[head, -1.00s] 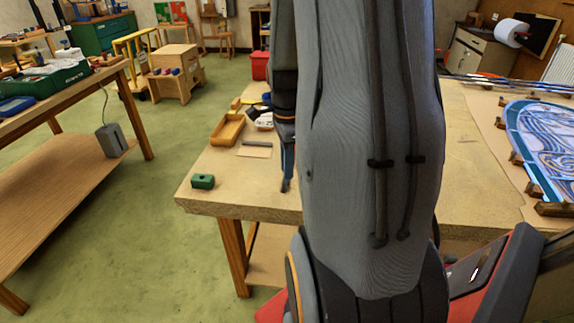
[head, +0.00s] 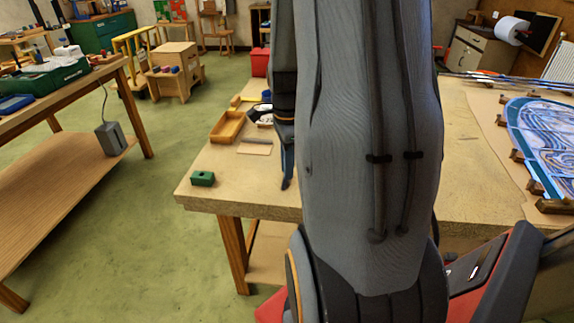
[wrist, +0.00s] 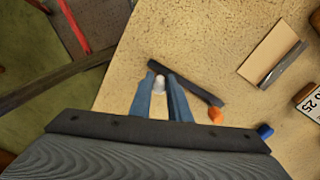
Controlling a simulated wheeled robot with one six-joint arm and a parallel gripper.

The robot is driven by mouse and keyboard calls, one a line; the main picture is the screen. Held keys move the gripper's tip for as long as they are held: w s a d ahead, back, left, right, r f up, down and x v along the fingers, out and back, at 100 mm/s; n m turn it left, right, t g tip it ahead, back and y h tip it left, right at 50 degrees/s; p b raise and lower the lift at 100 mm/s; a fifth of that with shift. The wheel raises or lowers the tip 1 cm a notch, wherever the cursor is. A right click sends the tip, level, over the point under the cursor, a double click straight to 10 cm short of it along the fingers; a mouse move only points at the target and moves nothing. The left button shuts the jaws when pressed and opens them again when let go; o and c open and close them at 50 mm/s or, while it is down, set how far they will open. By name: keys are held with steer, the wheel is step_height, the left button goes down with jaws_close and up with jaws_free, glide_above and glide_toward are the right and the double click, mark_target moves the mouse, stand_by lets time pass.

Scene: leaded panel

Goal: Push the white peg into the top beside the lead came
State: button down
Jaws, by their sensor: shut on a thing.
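In the wrist view my gripper (wrist: 160,84) points down over the tabletop, its two blue fingers close together. The white peg (wrist: 159,83) is between the fingertips, and only its pale end shows. A dark grey bar (wrist: 190,84), which looks like the lead came, lies slantwise just beyond and beside the fingertips. I cannot tell whether the peg touches the bar or the tabletop (wrist: 125,75).
In the wrist view an orange piece (wrist: 215,115) and a blue piece (wrist: 264,131) lie right of the fingers. A card with a metal strip (wrist: 283,65) is farther right. In the head view a green block (head: 202,179) sits near the table corner; the leaded panel (head: 545,140) is at right.

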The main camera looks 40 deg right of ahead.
steer(key=c, duration=1.6)
jaws_free()
steer(key=shift+r+b, duration=0.75)
steer(key=shift+r, duration=3.1)
steer(key=shift+a, duration=0.1)
steer(key=s+a+f+n, duration=0.1)
steer(key=a+n, duration=0.6)
steer(key=a, duration=0.1)
steer(key=s+a+f+n+t, duration=0.1)
steer(key=a+f+n, duration=0.1)
steer(key=a+n, duration=0.5)
steer(key=a+f+n, duration=0.2)
steer(key=a+n, duration=0.6)
steer(key=n, duration=0.1)
steer(key=shift+s+a+f, duration=0.2)
steer(key=shift+s+a, duration=0.1)
steer(key=shift+s, duration=0.1)
